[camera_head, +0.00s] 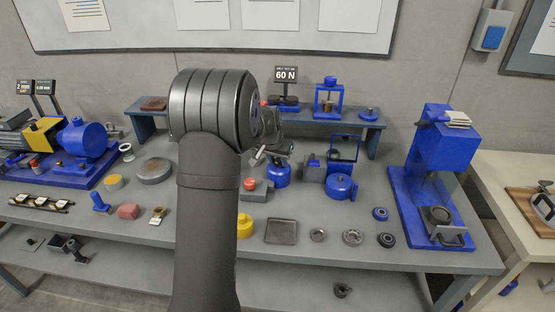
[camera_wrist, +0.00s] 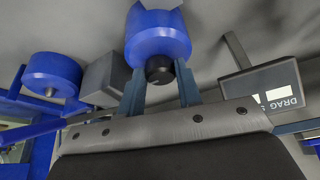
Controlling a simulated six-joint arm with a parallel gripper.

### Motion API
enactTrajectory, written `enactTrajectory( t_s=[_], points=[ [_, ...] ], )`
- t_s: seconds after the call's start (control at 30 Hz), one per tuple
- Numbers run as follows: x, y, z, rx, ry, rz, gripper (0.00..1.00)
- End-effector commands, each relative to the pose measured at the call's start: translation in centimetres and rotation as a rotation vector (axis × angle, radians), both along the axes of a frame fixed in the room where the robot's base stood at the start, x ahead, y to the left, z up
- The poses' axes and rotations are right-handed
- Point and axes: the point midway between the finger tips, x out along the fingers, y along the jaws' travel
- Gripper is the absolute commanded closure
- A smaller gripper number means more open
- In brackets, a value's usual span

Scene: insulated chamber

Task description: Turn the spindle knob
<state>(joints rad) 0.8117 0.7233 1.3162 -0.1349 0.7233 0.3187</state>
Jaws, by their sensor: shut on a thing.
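In the wrist view, a blue cylindrical knob (camera_wrist: 158,40) with a black round end (camera_wrist: 160,70) lies between the two fingers of my gripper (camera_wrist: 160,85). I take it to be the spindle knob. The fingers are shut on it, one on each side; their tips are partly hidden by the knob. In the head view, my gripper (camera_head: 268,155) is just above a blue round part (camera_head: 278,177) on the grey bench. My arm hides some of this area, and the contact cannot be made out there.
A display reading 60 N (camera_head: 286,74) stands on the back shelf. A blue unit (camera_head: 341,186) is to the right of the gripper, and a red-topped block (camera_head: 249,184) is to its left. A yellow part (camera_head: 245,226) and a square tray (camera_head: 281,231) lie in front. A blue press (camera_head: 445,150) stands farther right.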

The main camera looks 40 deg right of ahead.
Motion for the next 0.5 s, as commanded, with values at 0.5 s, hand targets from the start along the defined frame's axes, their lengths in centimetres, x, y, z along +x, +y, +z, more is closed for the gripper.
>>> enactTrajectory(
  t_s=[0.5],
  points=[
    [-0.23, -0.21, 0.08, 0.001, -0.001, 0.206, 0.91]
  ],
)
